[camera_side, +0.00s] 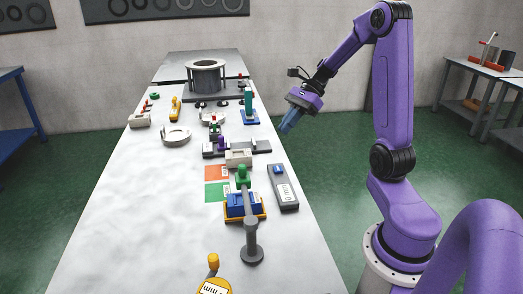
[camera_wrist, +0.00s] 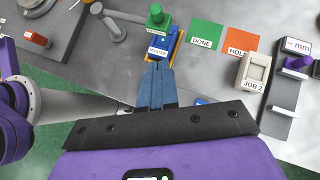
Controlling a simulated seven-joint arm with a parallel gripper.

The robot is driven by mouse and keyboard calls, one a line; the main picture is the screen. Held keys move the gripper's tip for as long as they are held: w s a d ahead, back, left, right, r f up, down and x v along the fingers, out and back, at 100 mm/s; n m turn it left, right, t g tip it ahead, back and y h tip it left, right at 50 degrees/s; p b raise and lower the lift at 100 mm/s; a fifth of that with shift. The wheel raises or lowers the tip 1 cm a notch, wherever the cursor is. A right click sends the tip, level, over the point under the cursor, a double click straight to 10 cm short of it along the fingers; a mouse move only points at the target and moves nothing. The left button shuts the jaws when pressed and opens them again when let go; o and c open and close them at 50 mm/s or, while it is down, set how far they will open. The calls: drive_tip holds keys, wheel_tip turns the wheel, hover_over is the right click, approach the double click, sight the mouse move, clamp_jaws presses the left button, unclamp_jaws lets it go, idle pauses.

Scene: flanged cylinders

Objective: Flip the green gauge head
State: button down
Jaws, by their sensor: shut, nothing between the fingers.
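The green gauge head (camera_side: 242,174) sits at the end of a grey stand arm (camera_side: 247,203), above a blue block in a yellow tray (camera_side: 263,216). In the wrist view the green head (camera_wrist: 156,18) shows above the blue block labelled MASTER (camera_wrist: 158,45). My gripper (camera_side: 288,128) is high off the right edge of the table, well apart from the head. Its blue fingers (camera_wrist: 155,68) are shut with nothing between them. In the wrist view they appear just below the MASTER block, but do not touch it.
A green DONE card (camera_wrist: 206,34) and an orange HOLD card (camera_wrist: 242,42) lie beside the tray. A cream JOB 2 block (camera_wrist: 252,73) stands near them. A grey handheld device (camera_side: 284,188) lies right of the tray. The table's left side is largely clear (camera_side: 110,220).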

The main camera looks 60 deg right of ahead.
drive_tip(key=a+r+x, duration=0.1)
drive_tip(key=r+x, duration=0.1)
drive_tip(key=x, duration=1.1)
drive_tip(key=shift+w+a, duration=0.25)
drive_tip(key=shift+a, duration=0.1)
drive_tip(key=shift+w+r, duration=0.1)
drive_tip(key=w+a+n+g+h, duration=0.1)
drive_tip(key=w+a+n+g, duration=0.3)
drive_tip(key=a, duration=0.3)
drive_tip(key=w+a+n+g, duration=0.4)
drive_tip(key=a+n+g, duration=0.1)
drive_tip(key=a+n, duration=0.2)
drive_tip(key=shift+a+n+h, duration=0.3)
drive_tip(key=shift+a+h, duration=0.1)
drive_tip(key=shift+a, duration=0.55)
